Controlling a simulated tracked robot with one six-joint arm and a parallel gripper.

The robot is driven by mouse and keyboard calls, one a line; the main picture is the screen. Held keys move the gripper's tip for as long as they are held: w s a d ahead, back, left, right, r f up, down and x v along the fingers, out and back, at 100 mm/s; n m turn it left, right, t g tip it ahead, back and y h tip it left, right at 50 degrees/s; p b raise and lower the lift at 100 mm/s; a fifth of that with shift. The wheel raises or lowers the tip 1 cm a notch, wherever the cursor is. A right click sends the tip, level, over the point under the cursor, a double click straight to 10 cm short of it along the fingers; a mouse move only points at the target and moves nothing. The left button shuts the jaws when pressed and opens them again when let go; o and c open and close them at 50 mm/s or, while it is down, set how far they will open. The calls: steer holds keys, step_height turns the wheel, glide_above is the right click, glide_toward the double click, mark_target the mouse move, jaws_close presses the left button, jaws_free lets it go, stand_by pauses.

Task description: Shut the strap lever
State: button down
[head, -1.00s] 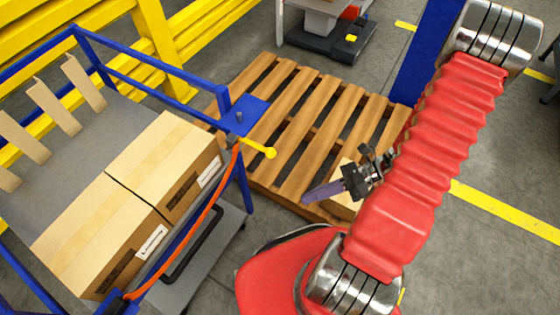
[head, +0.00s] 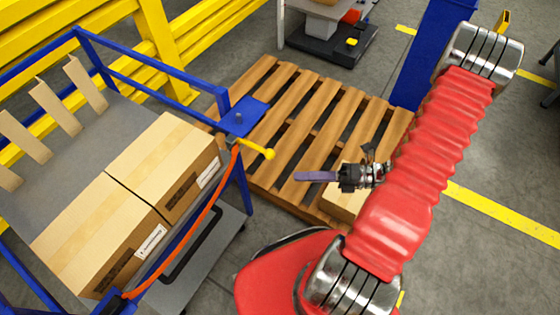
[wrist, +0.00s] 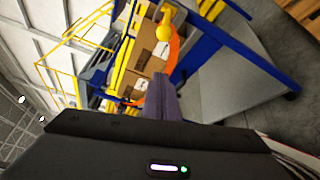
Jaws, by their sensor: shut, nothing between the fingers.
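The strap lever (head: 257,150) is a yellow bar with a ball end. It sticks out to the right from the corner of the blue cart frame, below a blue plate. An orange strap (head: 205,225) runs from its base down along the front of the boxes. In the wrist view the lever's yellow ball (wrist: 168,14) shows at the top, beyond the fingers. My gripper (head: 300,176) is right of and a little below the lever in the head view, apart from it, with purple fingers closed together and empty. The shut fingers also show in the wrist view (wrist: 161,90).
Two cardboard boxes (head: 165,165) sit on the cart (head: 150,64). A wooden pallet (head: 300,125) lies behind my gripper with a small carton (head: 345,203) on it. A blue post (head: 430,50) and yellow rails (head: 60,40) stand farther back.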

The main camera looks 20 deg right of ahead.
steer(key=shift+a, duration=0.15)
steer(key=x, duration=1)
steer(key=shift+w+d+r, duration=0.3)
steer(key=shift+w+d, duration=0.35)
steer(key=shift+d, duration=0.1)
steer(key=shift+w+d+r, duration=0.3)
steer(key=shift+w+d, duration=0.35)
steer(key=shift+d, duration=0.1)
